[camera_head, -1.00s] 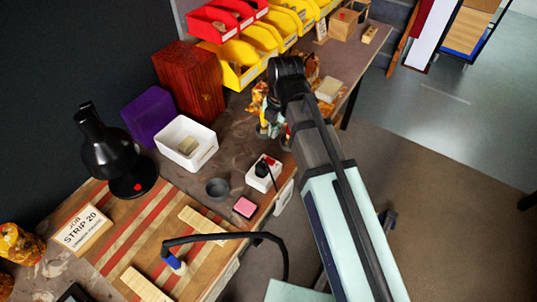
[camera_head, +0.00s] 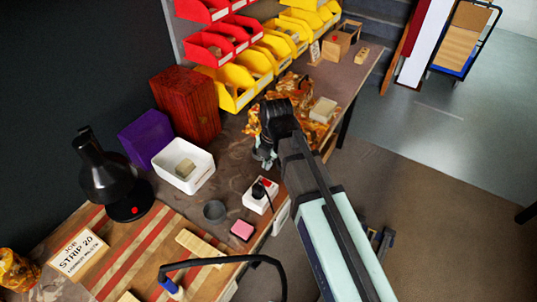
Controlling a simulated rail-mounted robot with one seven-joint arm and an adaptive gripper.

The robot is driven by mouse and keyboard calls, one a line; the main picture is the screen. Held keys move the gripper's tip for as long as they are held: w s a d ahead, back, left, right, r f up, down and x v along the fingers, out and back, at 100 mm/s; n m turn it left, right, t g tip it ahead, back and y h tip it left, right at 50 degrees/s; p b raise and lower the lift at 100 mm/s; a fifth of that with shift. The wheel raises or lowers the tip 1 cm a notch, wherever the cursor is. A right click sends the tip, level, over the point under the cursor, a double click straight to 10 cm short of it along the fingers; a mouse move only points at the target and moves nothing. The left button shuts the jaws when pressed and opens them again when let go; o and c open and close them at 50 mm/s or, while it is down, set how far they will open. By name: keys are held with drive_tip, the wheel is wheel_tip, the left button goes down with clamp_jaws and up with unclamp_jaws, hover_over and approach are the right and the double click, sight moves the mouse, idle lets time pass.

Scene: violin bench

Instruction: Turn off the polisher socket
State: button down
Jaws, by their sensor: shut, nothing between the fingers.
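The socket (camera_head: 249,201) is a small white box near the front edge of the bench. It has a black plug (camera_head: 258,190) in its top and a small red switch (camera_head: 267,183) at the side towards my gripper. Which way the switch is set is too small to tell. My gripper (camera_head: 267,164) is shut and empty. It points down just beyond the socket in the picture, close to the switch but seemingly apart from it. The arm's wrist hides part of the gripper.
A grey cup (camera_head: 215,211) and a pink block (camera_head: 242,230) stand near the socket. A white tray (camera_head: 183,167) holds a pale block. A black lamp (camera_head: 107,180) stands at left. A black cable (camera_head: 215,262) arches over the front edge. Amber pieces (camera_head: 297,88) lie behind my gripper.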

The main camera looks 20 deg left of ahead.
sight(265, 181)
drive_tip(key=shift+w+a+f+p, duration=0.15)
drive_tip(key=shift+f+p, duration=0.2)
drive_tip(key=shift+f, duration=1.05)
drive_tip(key=shift+s+a+f+p, duration=0.15)
drive_tip(key=shift+f+p, duration=0.25)
drive_tip(key=shift+f, duration=1.05)
drive_tip(key=shift+w+a+f+p, duration=0.2)
drive_tip(key=shift+f+p, duration=0.15)
drive_tip(key=shift+f, duration=1.05)
